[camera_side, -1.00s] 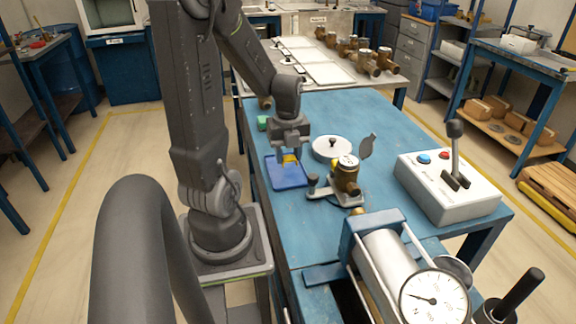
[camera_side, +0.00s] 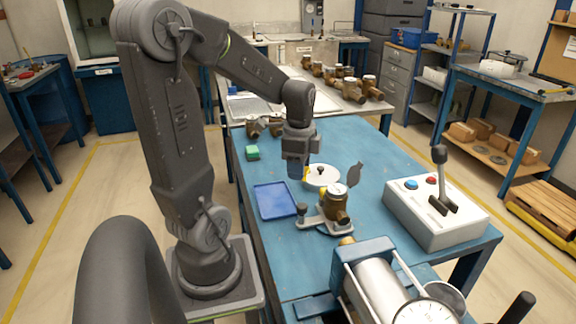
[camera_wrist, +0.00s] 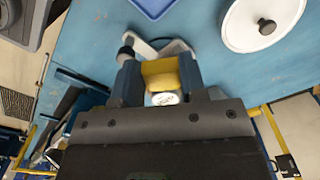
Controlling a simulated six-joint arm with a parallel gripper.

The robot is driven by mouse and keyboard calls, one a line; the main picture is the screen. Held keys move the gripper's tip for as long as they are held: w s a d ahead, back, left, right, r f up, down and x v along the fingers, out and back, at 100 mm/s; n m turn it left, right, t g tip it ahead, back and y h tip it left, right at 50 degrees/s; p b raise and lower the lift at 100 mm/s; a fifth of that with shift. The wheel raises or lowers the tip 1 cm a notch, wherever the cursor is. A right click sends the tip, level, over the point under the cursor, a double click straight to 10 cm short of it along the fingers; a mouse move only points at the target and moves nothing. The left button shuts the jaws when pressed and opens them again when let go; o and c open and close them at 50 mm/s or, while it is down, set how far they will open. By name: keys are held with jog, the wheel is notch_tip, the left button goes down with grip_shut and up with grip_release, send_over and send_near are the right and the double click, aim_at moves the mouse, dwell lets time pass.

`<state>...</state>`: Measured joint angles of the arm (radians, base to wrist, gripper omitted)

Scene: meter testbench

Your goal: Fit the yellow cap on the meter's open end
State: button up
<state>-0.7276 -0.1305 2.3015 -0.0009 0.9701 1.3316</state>
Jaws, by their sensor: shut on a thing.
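My gripper (camera_side: 306,176) is shut on the yellow cap (camera_wrist: 160,73), which sits between its two jaws (camera_wrist: 160,80) in the wrist view. In the side view only a sliver of yellow shows below the gripper. The brass meter (camera_side: 337,206) stands in a grey clamp fixture (camera_side: 318,223) on the blue table, its hinged lid (camera_side: 354,175) raised. The gripper is above the table, up and left of the meter in the side view. In the wrist view the meter's white dial (camera_wrist: 165,99) shows just below the cap; most of its body is hidden. I cannot make out its open end.
An empty blue tray (camera_side: 260,190) lies left of the meter. A white round lid with a black knob (camera_side: 322,177) lies behind the meter. A control box with a lever (camera_side: 435,215) stands right. A gauge rig (camera_side: 375,280) is in front.

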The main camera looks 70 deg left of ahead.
jog(key=w+d+n, duration=0.2)
jog(key=n, duration=0.4)
jog(key=w+d+r+n, duration=0.1)
jog(key=w+d+n, duration=0.1)
jog(key=n, duration=0.4)
jog(key=w+d+n, duration=0.2)
jog(key=d+n, duration=0.2)
jog(key=n, duration=0.2)
jog(key=shift+d+r+n, duration=0.2)
jog(key=shift+r+n, duration=0.1)
jog(key=shift+w+d+f+n, duration=0.25)
jog(key=shift+d+f+n, duration=0.35)
jog(key=shift+n, duration=0.45)
jog(key=shift+w+d+f+n, duration=0.2)
jog(key=shift+d+f+n, duration=0.35)
jog(key=shift+n, duration=0.55)
jog(key=shift+w+d+f+n, duration=0.25)
jog(key=shift+d+f+n, duration=0.35)
jog(key=shift+n, duration=0.45)
jog(key=shift+f, duration=2.3)
jog(key=o, duration=1.2)
